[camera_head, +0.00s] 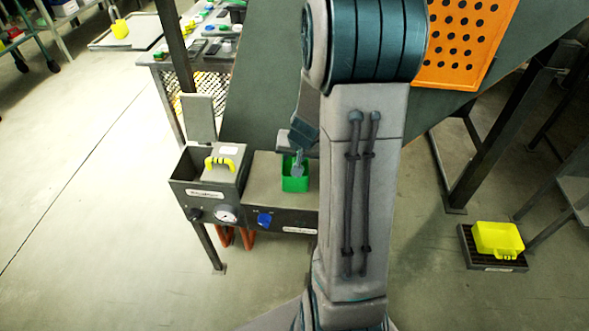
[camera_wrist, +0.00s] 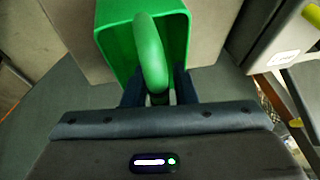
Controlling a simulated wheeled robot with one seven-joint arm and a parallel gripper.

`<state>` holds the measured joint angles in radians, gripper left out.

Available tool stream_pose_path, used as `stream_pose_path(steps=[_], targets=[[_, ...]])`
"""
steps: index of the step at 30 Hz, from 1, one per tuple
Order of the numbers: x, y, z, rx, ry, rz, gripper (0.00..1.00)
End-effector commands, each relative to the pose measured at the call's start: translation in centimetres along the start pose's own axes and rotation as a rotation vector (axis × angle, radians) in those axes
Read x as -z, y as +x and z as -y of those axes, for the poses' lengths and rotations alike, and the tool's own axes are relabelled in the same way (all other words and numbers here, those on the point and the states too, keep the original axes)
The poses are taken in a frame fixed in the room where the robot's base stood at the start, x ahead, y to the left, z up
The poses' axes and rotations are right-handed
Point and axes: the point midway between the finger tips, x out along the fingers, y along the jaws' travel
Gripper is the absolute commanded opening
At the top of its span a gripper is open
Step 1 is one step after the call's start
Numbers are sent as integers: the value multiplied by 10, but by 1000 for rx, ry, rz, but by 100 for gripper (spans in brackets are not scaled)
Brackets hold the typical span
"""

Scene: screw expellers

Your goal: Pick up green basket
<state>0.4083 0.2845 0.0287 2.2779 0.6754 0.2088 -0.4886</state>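The green basket (camera_head: 296,184) is a small open box on the grey machine box (camera_head: 265,166) left of my arm. In the wrist view, the basket (camera_wrist: 113,42) is close ahead, with its curved green handle (camera_wrist: 150,52) rising towards me. My gripper (camera_head: 298,166) is over the basket in the head view. In the wrist view, my gripper's dark fingers (camera_wrist: 160,82) lie on either side of the handle. The handle hides their tips, so I cannot tell whether they press on it.
A grey lidded box with a yellow handle (camera_head: 220,162) stands just left of the basket. A yellow basket (camera_head: 497,238) rests on a dark floor grate at the right. An orange perforated panel (camera_head: 464,40) and a sloping grey chute are behind. The floor at front left is clear.

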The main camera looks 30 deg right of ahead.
Motion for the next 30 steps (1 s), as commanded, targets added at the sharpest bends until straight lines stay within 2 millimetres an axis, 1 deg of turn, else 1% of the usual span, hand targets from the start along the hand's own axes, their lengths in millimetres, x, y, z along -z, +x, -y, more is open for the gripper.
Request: stream_pose_path(steps=[3,6,15,19,23,27,29,30], targets=[[0,-1,0,0,0,0,25],[0,-1,0,0,0,0,0],[1,-1,0,0,-1,-1,0],[3,-6,2,0,-2,-2,0],[8,-19,4,1,-2,-3,0],[18,-44,10,1,-4,-4,0],[24,-46,-2,-1,5,-5,0],[30,-51,-10,-3,6,-7,0]])
